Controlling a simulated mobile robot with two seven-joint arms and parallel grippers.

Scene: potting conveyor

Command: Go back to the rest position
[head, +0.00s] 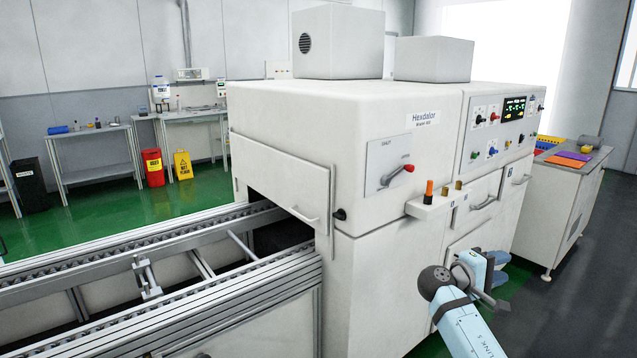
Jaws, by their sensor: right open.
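My right arm comes in from the bottom right with a light blue link. Its right gripper (499,279) is at the front of the white machine (375,220), low and below the control panel (497,124). The gripper is open. The arm's own wrist hides part of it, and I see nothing held in it. My left gripper is not in view.
A conveyor (180,262) with metal rails runs into the machine's opening on the left. A lever with a red knob (408,168) and an orange-topped post (429,190) stick out from the machine. A side cabinet (556,195) stands at right. Dark floor (590,290) there is clear.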

